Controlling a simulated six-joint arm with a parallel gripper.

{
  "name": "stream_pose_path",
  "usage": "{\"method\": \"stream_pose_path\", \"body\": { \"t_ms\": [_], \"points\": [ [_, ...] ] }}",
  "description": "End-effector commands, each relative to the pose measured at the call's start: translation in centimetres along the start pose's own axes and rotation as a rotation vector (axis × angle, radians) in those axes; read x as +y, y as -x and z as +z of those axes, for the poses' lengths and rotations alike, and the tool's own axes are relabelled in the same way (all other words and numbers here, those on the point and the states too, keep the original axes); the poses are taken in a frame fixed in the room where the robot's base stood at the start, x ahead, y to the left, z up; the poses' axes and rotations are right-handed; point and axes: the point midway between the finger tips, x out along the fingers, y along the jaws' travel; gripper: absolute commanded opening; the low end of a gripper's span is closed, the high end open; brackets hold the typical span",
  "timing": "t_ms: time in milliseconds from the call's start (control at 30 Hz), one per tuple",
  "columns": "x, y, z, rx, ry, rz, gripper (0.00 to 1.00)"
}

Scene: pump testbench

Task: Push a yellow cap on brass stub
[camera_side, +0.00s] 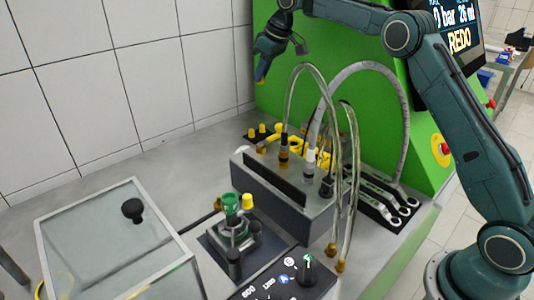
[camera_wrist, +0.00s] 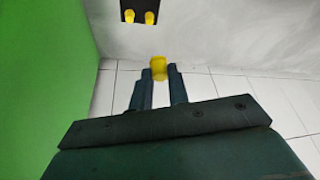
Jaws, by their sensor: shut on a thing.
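My gripper (camera_side: 263,72) is high up in front of the tiled wall, near the left edge of the green panel. It is shut on a yellow cap (camera_wrist: 158,68), which shows between the fingertips in the wrist view. In the side view only a small bit of yellow shows at the fingertips. Two more yellow caps (camera_wrist: 129,16) stand on a black holder (camera_wrist: 140,4), below and apart from my gripper.
A grey block (camera_side: 290,195) with hoses (camera_side: 335,150) arching above it stands mid-bench. Several wrenches (camera_side: 385,205) lie to its right. A glass-lidded box (camera_side: 110,240) with a black knob stands at the front left. The bench behind it is clear.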

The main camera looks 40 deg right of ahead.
Motion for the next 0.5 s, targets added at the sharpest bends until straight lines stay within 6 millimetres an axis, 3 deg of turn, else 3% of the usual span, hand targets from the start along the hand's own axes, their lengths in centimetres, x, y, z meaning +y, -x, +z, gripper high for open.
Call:
{"method": "stream_pose_path", "body": {
  "t_ms": [267, 500],
  "points": [
    [-1.1, -0.1, -0.2, 0.0, 0.027, -0.011, 0.0],
    [-5.8, -0.7, -0.5, -0.006, 0.141, -0.06, 0.0]
  ]
}}
